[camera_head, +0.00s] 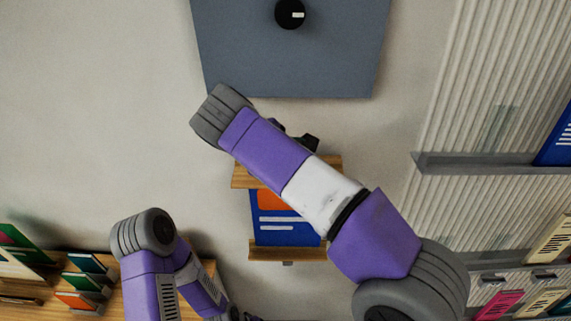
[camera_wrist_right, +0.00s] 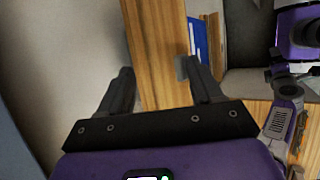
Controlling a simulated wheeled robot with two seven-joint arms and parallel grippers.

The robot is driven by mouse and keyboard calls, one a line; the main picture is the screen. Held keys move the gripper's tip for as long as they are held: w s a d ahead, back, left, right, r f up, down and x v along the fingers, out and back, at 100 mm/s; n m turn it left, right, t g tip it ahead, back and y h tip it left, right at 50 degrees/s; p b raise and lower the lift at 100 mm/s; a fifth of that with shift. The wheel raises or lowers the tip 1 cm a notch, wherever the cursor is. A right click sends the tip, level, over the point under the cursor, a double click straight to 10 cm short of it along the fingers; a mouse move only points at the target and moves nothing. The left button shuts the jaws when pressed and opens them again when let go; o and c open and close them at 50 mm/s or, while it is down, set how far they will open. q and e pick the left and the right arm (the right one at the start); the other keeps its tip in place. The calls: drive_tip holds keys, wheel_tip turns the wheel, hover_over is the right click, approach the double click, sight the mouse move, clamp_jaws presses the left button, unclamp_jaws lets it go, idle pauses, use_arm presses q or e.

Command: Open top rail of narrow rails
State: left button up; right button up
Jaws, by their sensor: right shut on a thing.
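The narrow rails are two short wooden ledges on the wall, with a blue card (camera_head: 285,235) with an orange patch between them. The top rail (camera_head: 243,178) is partly covered by my right arm; the lower rail (camera_head: 285,254) is beneath it. My right gripper (camera_head: 305,140) is at the top rail, mostly hidden behind my arm in the head view. In the right wrist view its fingers (camera_wrist_right: 156,68) stand on either side of the wooden rail (camera_wrist_right: 160,30), shut on it. My left arm is low at the left; its gripper cannot be made out.
A grey-blue panel with a black knob (camera_head: 290,14) is above the rails. Ribbed panels with a grey ledge (camera_head: 490,163) stand at the right. A wooden shelf with several small books (camera_head: 85,285) is at the lower left. Plain wall lies left of the rails.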

drive_tip(key=shift+w+d, duration=0.15)
drive_tip(key=shift+w, duration=0.1)
drive_tip(key=shift+c, duration=0.2)
drive_tip(key=shift+r, duration=0.1)
drive_tip(key=shift+s+a+r, duration=0.2)
drive_tip(key=shift+r, duration=0.2)
drive_tip(key=v, duration=0.7)
drive_tip(key=shift+s, duration=0.2)
drive_tip(key=shift+s+f, duration=0.1)
drive_tip(key=shift+s, duration=0.05)
